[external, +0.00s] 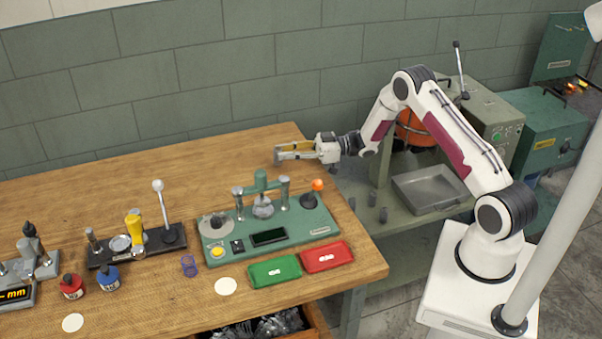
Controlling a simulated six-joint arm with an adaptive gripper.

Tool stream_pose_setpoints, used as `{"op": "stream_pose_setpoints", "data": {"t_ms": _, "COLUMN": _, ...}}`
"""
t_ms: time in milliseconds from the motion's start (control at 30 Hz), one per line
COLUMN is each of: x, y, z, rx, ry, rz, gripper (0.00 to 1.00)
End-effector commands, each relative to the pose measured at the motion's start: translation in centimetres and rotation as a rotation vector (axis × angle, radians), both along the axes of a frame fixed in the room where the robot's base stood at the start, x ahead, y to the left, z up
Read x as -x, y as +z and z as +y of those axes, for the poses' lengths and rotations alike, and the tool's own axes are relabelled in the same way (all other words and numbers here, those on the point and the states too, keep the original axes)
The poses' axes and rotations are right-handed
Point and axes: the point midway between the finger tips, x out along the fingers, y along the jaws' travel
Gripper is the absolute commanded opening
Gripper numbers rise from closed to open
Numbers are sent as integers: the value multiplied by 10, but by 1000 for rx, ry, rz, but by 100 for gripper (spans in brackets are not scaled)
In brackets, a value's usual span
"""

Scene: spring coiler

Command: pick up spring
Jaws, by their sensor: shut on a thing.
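A small blue-purple coil that looks like a spring (189,265) stands on the wooden table, left of the green tester and well away from my gripper. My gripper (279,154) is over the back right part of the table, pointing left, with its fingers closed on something. The thing between the fingers is too small to make out, so I cannot tell whether it is a spring.
The green tester (270,238) stands near the table's right front, with green (274,272) and red (327,257) trays before it. The table's back is clear.

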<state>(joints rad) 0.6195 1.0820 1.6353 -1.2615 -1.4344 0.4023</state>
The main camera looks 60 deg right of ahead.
Motion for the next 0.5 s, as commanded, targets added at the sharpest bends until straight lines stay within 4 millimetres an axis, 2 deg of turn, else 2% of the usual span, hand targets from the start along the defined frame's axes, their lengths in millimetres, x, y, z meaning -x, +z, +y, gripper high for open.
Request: {"op": "stream_pose_setpoints", "data": {"t_ms": 500, "x": 0, "y": 64, "z": 0, "rx": 0, "ry": 0, "rz": -1, "gripper": 0}}
